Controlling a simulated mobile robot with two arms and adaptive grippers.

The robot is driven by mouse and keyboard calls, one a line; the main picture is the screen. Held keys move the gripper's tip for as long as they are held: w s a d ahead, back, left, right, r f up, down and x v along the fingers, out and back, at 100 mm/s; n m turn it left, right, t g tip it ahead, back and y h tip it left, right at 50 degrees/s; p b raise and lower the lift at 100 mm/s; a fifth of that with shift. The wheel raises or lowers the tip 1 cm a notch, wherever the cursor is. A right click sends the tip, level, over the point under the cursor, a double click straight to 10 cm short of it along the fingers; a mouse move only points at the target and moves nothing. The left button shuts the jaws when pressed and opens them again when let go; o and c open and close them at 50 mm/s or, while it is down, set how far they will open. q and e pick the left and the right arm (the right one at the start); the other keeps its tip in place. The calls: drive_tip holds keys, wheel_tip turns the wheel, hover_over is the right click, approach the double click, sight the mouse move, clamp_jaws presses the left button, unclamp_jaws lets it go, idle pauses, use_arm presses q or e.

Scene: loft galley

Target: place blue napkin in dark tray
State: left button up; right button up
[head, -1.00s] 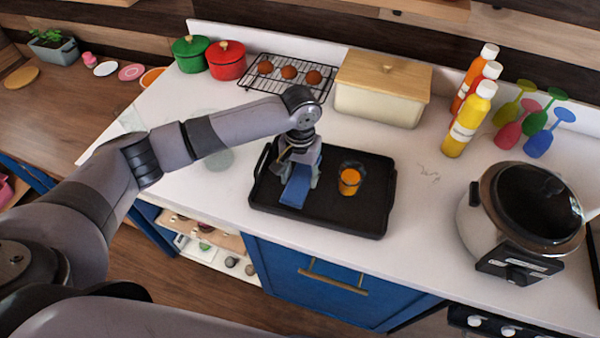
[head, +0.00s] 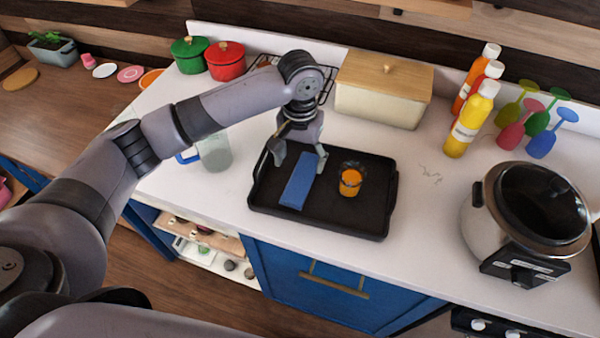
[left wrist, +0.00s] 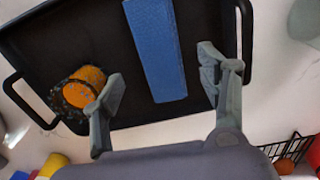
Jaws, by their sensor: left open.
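The blue napkin (head: 297,181) lies flat as a folded strip in the dark tray (head: 335,223), left of its middle. It also shows in the left wrist view (left wrist: 157,50), lying on the floor of the tray (left wrist: 215,25). My left gripper (head: 300,162) is open and empty above the back part of the tray. In the left wrist view its fingers (left wrist: 160,88) are spread wide, apart from the napkin. My right gripper is not in view.
A bread box (head: 380,105), bottles (head: 468,120) and a cooker (head: 505,230) stand around. A clear mug (head: 215,152) stands left of the tray.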

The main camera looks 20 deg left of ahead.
sight(301, 178)
use_arm(q)
drive_tip(key=shift+r+b, duration=0.4)
drive_tip(key=shift+r, duration=2.4)
